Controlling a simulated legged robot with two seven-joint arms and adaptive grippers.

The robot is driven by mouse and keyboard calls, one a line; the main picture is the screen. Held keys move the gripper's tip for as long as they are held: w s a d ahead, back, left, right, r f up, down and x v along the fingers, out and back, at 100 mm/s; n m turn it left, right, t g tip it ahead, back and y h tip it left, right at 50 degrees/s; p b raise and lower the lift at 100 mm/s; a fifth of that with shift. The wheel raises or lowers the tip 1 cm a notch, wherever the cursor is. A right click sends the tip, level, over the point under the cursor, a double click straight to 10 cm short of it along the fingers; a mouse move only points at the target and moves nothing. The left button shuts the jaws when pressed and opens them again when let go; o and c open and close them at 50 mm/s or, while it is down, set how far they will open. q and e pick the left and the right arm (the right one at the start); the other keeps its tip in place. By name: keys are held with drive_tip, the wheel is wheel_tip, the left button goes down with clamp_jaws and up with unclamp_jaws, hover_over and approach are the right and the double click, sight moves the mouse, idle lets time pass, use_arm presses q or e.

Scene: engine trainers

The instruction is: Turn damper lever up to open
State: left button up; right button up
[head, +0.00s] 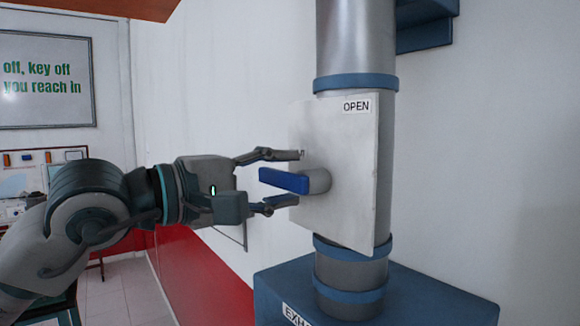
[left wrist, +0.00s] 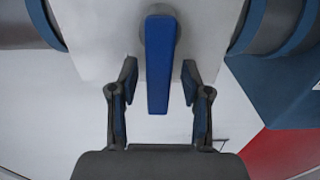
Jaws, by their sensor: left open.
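The damper lever (head: 285,181) is a blue bar on a grey hub, fixed to a pale plate (head: 345,205) on the metal duct (head: 355,45). In the head view it points left, roughly level, tilted slightly. An "OPEN" label (head: 356,106) is at the plate's top. My left gripper (head: 286,178) is open, with one finger above the lever and one below. In the left wrist view the lever (left wrist: 158,65) lies between the two open fingers (left wrist: 160,88), with visible gaps on both sides. My right gripper is out of view.
The duct rises from a blue box (head: 430,300) with a partly hidden label. A blue bracket (head: 425,25) is at the upper right. A white wall with a red lower band (head: 215,270) stands behind. A sign (head: 45,80) hangs at the left.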

use_arm(q)
drive_tip(key=shift+w+d, duration=0.1)
drive_tip(key=shift+w, duration=0.2)
drive_tip(key=shift+w+a, duration=0.15)
drive_tip(key=shift+a, duration=1.25)
drive_tip(key=shift+c, duration=1)
drive_tip(key=shift+d, duration=0.6)
clamp_jaws()
drive_tip(key=shift+d+f, duration=0.1)
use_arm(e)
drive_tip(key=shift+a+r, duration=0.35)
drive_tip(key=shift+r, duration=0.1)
use_arm(q)
drive_tip(key=shift+s, duration=0.2)
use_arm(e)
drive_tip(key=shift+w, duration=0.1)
